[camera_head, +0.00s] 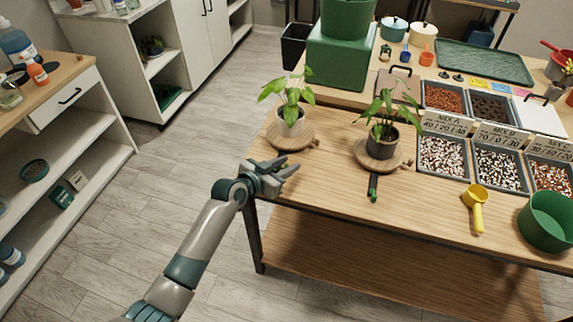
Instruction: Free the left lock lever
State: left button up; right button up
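Two round wooden plant stands rest on the bench, each with a potted plant. The left stand (304,138) bears a leafy plant in a white pot (291,122). The right stand (378,163) bears a plant in a dark pot (384,141), and a green lever (373,187) sticks out from its front. My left gripper (291,165) is at the bench's left front edge, just in front of the left stand. Its fingers look apart. A small greenish bit shows by the fingers, perhaps the left lever; most of it is hidden. My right gripper is out of view.
A yellow scoop (476,207) and a green pot (548,222) lie to the right on the bench. Trays of mix (443,156) with labels stand behind them. A green box (338,60) stands at the back. Bare wood lies between the right stand and the scoop.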

pick_arm(q)
jog(key=shift+s, duration=0.1)
